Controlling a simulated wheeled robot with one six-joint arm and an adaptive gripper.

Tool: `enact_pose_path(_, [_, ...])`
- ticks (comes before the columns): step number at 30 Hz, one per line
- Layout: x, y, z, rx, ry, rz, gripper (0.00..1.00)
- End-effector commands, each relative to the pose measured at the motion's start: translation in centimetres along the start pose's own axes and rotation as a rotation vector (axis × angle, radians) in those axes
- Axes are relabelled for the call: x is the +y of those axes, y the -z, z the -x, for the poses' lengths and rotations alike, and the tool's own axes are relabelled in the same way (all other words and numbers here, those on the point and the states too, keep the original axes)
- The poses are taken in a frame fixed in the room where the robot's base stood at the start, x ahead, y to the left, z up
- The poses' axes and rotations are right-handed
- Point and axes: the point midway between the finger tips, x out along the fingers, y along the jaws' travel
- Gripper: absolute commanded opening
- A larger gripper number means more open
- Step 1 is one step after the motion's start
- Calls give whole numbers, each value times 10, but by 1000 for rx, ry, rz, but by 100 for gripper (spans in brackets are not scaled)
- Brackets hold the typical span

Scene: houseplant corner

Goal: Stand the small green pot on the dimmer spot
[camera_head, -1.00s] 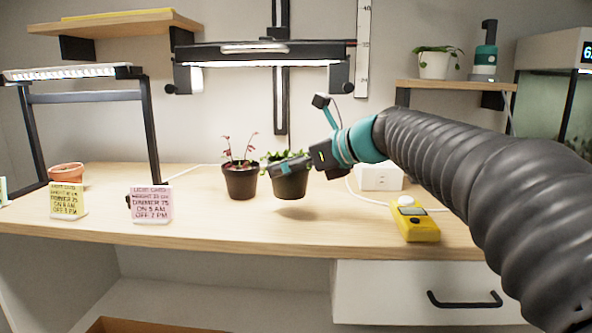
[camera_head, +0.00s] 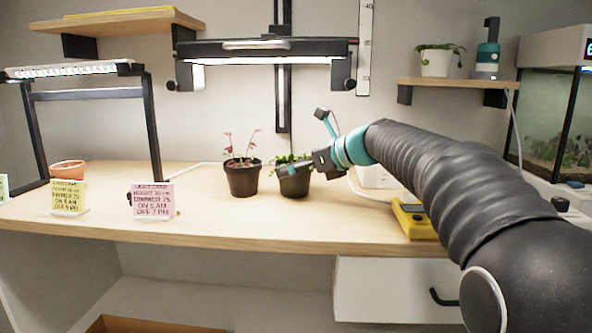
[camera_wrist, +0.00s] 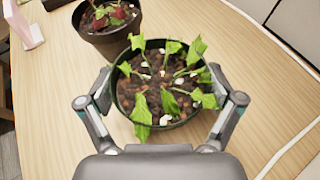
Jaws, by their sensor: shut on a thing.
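The small green pot (camera_head: 294,183), dark with a leafy green plant, is in my gripper (camera_head: 309,164) near the middle of the table. In the wrist view, the pot's dark green rim (camera_wrist: 123,107) sits between the two fingers of my gripper (camera_wrist: 161,100), one on each side. The pot is upright. I cannot tell whether its base touches the table. A yellow light card (camera_head: 68,198) and a pink light card (camera_head: 153,201) stand at the front left; their dimmer figures are hard to read. A lit lamp bar (camera_head: 70,71) hangs at left, another (camera_head: 265,52) at centre.
A dark pot with a reddish plant (camera_head: 243,180) stands close to the left of the held pot. A yellow device (camera_head: 413,219) and a white box (camera_head: 376,178) are to the right. The table between pink card and reddish plant is clear.

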Motion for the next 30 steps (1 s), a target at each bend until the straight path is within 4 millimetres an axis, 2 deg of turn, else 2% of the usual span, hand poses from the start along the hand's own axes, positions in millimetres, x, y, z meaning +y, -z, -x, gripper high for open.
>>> enact_pose_path(9, [0,2,-1,-1,0,1,49])
enact_pose_path(10, [0,2,0,0,0,1,99])
enact_pose_path(23, [0,-3,1,-1,0,1,100])
enact_pose_path(26, [0,-2,13,-1,2,1,100])
enact_pose_path(30, [-1,-2,38,-1,3,1,100])
